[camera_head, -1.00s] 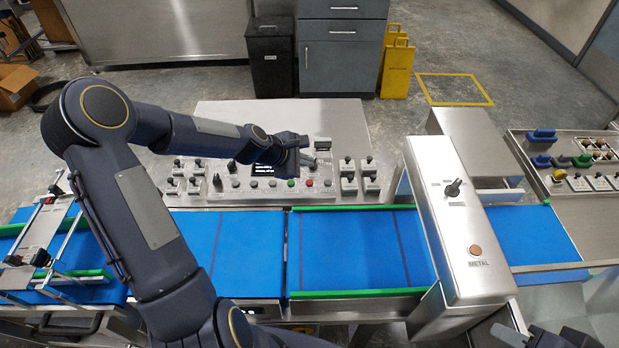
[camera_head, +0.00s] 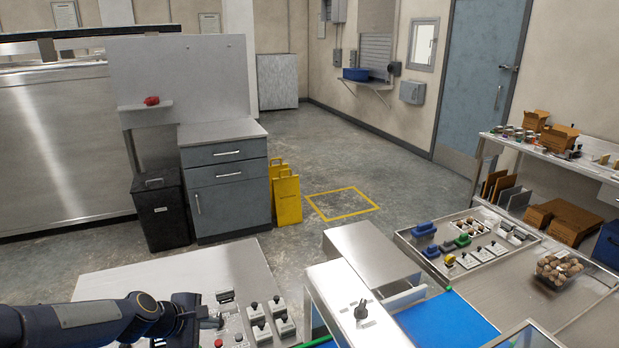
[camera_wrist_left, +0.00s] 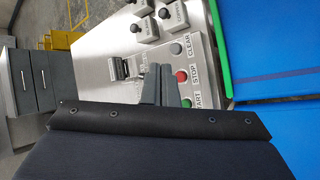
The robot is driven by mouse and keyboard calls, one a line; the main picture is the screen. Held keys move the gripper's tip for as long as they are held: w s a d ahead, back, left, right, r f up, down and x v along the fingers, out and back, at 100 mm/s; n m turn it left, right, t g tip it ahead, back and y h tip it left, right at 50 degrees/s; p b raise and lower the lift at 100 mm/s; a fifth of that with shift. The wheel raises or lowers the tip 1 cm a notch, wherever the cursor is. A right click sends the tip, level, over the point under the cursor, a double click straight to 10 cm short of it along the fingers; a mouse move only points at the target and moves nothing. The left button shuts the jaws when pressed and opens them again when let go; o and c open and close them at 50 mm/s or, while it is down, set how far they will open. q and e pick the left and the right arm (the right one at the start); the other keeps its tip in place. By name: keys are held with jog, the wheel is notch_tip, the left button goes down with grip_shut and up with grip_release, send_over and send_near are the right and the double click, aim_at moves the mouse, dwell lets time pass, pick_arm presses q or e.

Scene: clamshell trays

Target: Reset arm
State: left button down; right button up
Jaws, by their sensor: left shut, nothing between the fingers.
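My left arm comes in at the bottom left of the head view. Its gripper (camera_head: 207,322) is over the control panel (camera_head: 236,309), close to its knobs and buttons. In the left wrist view the two grey fingers (camera_wrist_left: 160,70) are together with nothing between them. They appear beside the red STOP button (camera_wrist_left: 182,76) and the green START button (camera_wrist_left: 187,102). I cannot tell whether the fingertips touch the panel. My right gripper is not in view.
The metal detector housing (camera_head: 359,312) stands right of the panel, with a blue belt (camera_head: 447,322) beyond it. A tray of blue and green handles (camera_head: 470,240) and a box of round brown items (camera_head: 562,268) lie at right. Grey drawers (camera_head: 228,190) stand behind.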

pick_arm(q)
jog(key=s+d+r+m+g+y, duration=0.1)
jog(key=s+d+r+m, duration=0.1)
jog(key=s+r+m, duration=0.4)
jog(key=s+d+r+m, duration=0.2)
jog(key=s+r+m, duration=0.15)
jog(key=s, duration=0.55)
jog(key=s+d+m, duration=0.1)
jog(key=s+m, duration=0.6)
jog(key=s, duration=0.6)
jog(key=shift+g, duration=0.4)
jog(key=shift+s, duration=0.1)
